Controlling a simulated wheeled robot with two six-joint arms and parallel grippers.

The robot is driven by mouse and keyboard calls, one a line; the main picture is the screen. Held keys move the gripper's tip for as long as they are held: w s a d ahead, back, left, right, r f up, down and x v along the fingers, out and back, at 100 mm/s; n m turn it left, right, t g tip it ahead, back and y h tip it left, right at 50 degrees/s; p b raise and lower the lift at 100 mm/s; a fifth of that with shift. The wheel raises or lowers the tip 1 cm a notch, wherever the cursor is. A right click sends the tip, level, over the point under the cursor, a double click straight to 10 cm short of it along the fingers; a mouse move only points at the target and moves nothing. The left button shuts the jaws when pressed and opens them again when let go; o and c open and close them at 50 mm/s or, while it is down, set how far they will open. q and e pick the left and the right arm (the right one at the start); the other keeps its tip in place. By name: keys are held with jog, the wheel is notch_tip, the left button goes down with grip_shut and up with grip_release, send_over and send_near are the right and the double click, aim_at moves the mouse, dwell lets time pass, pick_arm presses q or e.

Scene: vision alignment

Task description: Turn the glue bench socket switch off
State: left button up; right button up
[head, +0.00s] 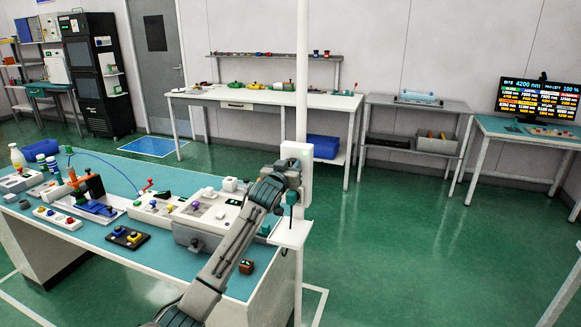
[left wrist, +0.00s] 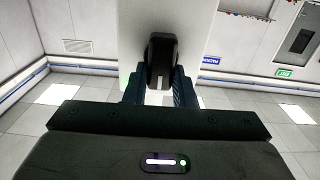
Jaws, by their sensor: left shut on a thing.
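A white socket box (head: 306,170) is fixed to the white post at the right end of the glue bench. My left gripper (head: 288,174) is at the front of this box. In the left wrist view a white panel (left wrist: 134,35) fills the upper middle. A dark, rounded switch (left wrist: 161,52) stands out from it. The fingers of my left gripper (left wrist: 160,88) are on both sides of the switch and shut on it. The gripper hides most of the switch in the head view, and I cannot tell its setting. My right gripper is not in view.
The teal glue bench (head: 160,258) carries a grey device (head: 203,222), a black button box (head: 128,238), a small dark box (head: 246,267) and bottles. The white post (head: 302,70) rises by the bench's right end. The green floor (head: 400,250) to the right is clear.

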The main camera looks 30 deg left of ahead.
pick_arm(q)
jog(key=n+b, duration=0.1)
jog(key=n, duration=0.1)
jog(key=n+b, duration=0.1)
jog(key=n, duration=0.1)
jog(key=shift+a+f+b, duration=0.2)
jog(key=shift+a+b, duration=0.05)
jog(key=shift+b, duration=0.1)
jog(key=n+b, duration=0.1)
jog(key=n, duration=0.1)
jog(key=n+b, duration=0.2)
jog(key=n, duration=0.1)
jog(key=shift+s+a+f+n, duration=0.1)
jog(key=shift+a+f+n, duration=0.1)
jog(key=shift+a+n, duration=0.1)
jog(key=n+b, duration=0.2)
jog(key=shift+f+n, duration=0.1)
jog(key=shift+n, duration=0.2)
jog(key=shift+a+f+n+b, duration=0.1)
jog(key=shift+n+b, duration=0.6)
jog(key=shift+n, duration=0.2)
jog(key=shift+n+b, duration=0.7)
jog(key=shift+n, duration=0.3)
jog(key=shift+f+n+b, duration=0.1)
jog(key=shift+n+b, duration=0.35)
jog(key=shift+n, duration=0.35)
jog(key=o, duration=1)
